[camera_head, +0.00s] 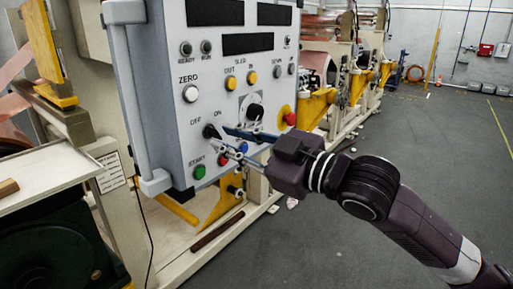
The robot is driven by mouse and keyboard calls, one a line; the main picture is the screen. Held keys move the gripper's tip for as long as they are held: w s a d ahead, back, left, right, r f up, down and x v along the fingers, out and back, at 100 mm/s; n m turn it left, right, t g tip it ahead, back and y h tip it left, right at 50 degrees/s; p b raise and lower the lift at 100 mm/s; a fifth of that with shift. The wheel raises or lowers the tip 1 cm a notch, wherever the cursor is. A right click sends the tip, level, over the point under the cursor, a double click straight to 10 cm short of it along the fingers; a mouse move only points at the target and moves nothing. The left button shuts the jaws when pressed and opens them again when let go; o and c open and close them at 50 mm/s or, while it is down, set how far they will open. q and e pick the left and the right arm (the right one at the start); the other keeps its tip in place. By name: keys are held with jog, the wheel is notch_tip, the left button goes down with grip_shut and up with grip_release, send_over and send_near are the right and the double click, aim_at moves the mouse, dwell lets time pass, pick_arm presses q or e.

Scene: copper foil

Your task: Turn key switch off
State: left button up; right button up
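The key switch (210,131) is a small dark knob on the grey control panel (160,70), under the printed labels OFF and ON. My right gripper (222,139) reaches in from the right, with its two fingertips just right of and below the switch. Its fingers are spread apart, and nothing shows between them. I cannot tell whether a fingertip touches the switch. The exact angle of the key is too small to read. My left gripper is not in view.
Close around the fingers are a green START button (199,171), a blue button (243,147), a black dial (254,112) and a red emergency stop (290,118). A grey handle bar (130,100) runs along the panel's left edge. Open floor (440,140) lies to the right.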

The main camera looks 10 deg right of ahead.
jog(key=v, duration=1)
jog(key=shift+w+r, duration=0.1)
